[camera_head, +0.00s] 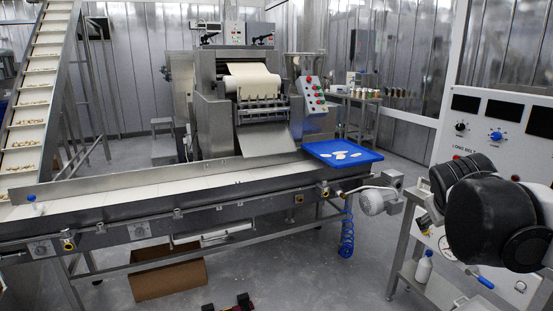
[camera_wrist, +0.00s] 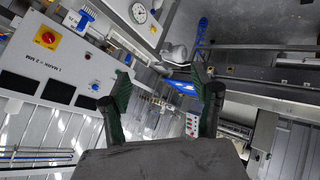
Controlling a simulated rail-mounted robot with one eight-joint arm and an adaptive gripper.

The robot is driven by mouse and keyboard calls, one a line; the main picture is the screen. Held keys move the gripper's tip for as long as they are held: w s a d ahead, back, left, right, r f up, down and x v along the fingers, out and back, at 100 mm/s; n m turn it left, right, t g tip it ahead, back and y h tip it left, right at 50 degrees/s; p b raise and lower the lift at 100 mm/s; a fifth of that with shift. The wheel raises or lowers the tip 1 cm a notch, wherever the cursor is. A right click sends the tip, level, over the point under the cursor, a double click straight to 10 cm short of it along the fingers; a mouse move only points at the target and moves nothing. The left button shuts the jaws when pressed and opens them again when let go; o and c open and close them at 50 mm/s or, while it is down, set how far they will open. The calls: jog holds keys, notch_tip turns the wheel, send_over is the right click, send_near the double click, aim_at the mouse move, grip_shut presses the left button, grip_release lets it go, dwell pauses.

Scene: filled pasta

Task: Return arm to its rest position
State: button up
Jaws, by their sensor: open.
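My gripper (camera_wrist: 160,78) shows in the wrist view with its two dark fingers well apart and nothing between them. Beyond the fingers, the wrist view takes in the machine room at a tilted, upside-down angle. In the camera_head view, dark, thick links of my arm are raised at the right edge, in front of the white control panel (camera_head: 500,118). The fingers cannot be made out in that view. No object touches the gripper.
A long conveyor (camera_head: 130,208) crosses the room. A blue tray (camera_head: 372,153) with several pale pieces sits at its right end, before the pasta machine (camera_head: 240,110). A cardboard box (camera_head: 168,278) lies beneath. A white bottle (camera_head: 424,268) stands below my arm. Open floor lies centre right.

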jog(key=s+a+f+y, duration=0.2)
jog(key=s+a+f, duration=0.2)
jog(key=s+a, duration=0.4)
jog(key=s+a+f+y, duration=0.3)
jog(key=s+a+f, duration=0.2)
jog(key=s+a, duration=0.3)
jog(key=shift+s+a+m+g+y, duration=0.3)
jog(key=shift+a+g, duration=0.1)
jog(key=shift+a, duration=0.4)
